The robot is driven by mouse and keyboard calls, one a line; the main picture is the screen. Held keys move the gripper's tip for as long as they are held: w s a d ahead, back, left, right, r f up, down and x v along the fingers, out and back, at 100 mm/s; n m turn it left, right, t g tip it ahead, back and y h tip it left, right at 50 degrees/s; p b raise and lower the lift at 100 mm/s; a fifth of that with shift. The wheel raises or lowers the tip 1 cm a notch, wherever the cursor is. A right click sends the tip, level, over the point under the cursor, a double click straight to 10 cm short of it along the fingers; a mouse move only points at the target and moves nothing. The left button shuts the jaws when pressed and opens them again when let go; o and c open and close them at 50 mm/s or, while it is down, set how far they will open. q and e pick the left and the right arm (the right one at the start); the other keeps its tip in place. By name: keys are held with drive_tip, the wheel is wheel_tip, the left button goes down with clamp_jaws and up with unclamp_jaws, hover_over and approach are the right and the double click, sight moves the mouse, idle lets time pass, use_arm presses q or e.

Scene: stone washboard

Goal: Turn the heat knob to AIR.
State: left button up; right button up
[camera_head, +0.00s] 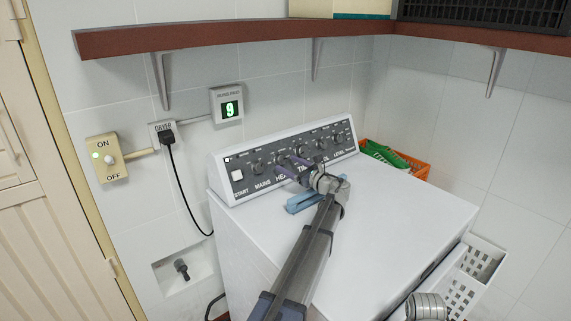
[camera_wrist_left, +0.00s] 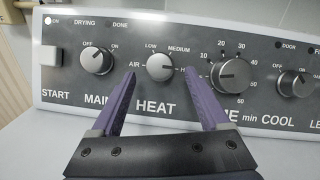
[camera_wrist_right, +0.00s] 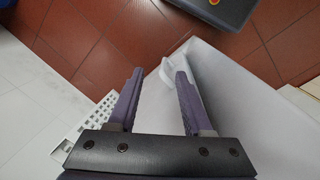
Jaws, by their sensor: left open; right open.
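The heat knob (camera_wrist_left: 160,67) is a round silver knob on the dryer's dark control panel (camera_wrist_left: 128,95), above the word HEAT. AIR is printed at its left, LOW and MEDIUM above, and a partly covered label starting with H at its right. I cannot tell surely where its pointer stands. My left gripper (camera_wrist_left: 161,76) is open and empty, its purple fingers below and either side of the knob, apparently not touching it. In the head view, the left gripper (camera_head: 290,167) covers part of the panel. My right gripper (camera_wrist_right: 159,74) is open and empty, away from the panel.
The mains knob (camera_wrist_left: 96,60) and timer knob (camera_wrist_left: 230,74) flank the heat knob. A light-blue item (camera_head: 300,207) lies on the dryer top (camera_head: 400,215) under my left wrist. An orange basket (camera_head: 415,168) is behind right. A brown shelf (camera_head: 220,37) runs above.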

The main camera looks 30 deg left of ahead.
sight(281, 160)
use_arm(q)
drive_tip(key=shift+x, duration=1.15)
drive_tip(key=shift+c, duration=0.2)
clamp_jaws()
